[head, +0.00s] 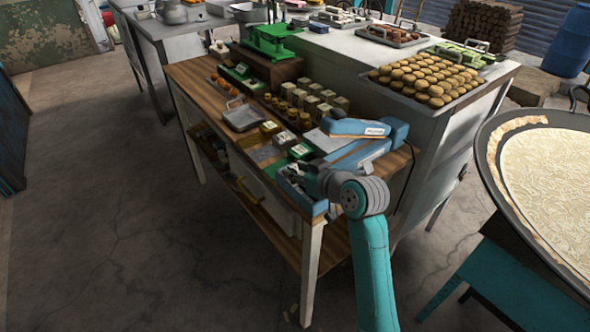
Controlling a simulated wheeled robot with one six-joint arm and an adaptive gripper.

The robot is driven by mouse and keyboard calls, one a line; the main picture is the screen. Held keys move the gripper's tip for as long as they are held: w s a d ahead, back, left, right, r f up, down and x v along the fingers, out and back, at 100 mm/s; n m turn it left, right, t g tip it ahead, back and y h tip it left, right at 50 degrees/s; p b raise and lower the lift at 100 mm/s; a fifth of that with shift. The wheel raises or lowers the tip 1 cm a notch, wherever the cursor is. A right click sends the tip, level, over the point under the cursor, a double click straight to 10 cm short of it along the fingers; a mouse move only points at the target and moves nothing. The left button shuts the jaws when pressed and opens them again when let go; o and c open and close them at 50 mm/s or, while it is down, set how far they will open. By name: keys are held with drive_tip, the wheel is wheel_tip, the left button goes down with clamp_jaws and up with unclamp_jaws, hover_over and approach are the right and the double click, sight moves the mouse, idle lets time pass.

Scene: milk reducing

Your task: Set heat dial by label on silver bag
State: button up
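A blue machine with a hinged upper arm (357,128), seemingly a sealer, sits at the near right corner of the wooden table. Its lower blue body (360,154) runs toward the front edge. My gripper (311,184) is dark and small, at the machine's front end by the table corner. My wrist partly hides that end, and whether the fingers touch it is unclear. A flat silvery sheet or bag (322,141) lies beside the machine's left side. No heat dial or readable label can be made out.
A tray of round cookies (428,82) stands behind on a white counter. A large round pan (490,150) is at right. Floor at left is clear.

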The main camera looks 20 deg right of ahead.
drive_tip(key=shift+w+a+f, duration=0.2)
drive_tip(key=shift+w, duration=0.3)
clamp_jaws()
drive_tip(key=shift+a+m+h, duration=0.1)
drive_tip(key=shift+m+h, duration=0.2)
drive_tip(key=shift+h, duration=0.1)
drive_tip(key=m+h, duration=0.3)
drive_tip(key=h, duration=0.1)
drive_tip(key=shift+a+m+t, duration=0.25)
drive_tip(key=shift+m+t, duration=0.05)
drive_tip(key=m+g+h, duration=0.1)
drive_tip(key=m+h, duration=0.3)
drive_tip(key=h, duration=0.1)
drive_tip(key=shift+a, duration=0.2)
drive_tip(key=m+g+h, duration=0.1)
drive_tip(key=m+h, duration=0.1)
drive_tip(key=m+g+h, duration=0.2)
drive_tip(key=m, duration=0.1)
drive_tip(key=shift+w+a, duration=0.15)
drive_tip(key=shift+w, duration=0.05)
drive_tip(key=shift+w+m+g+h, duration=0.15)
drive_tip(key=shift+m+g+h, duration=1.35)
drive_tip(key=shift+m+g, duration=0.85)
drive_tip(key=shift+f+g, duration=0.1)
drive_tip(key=shift+g, duration=0.15)
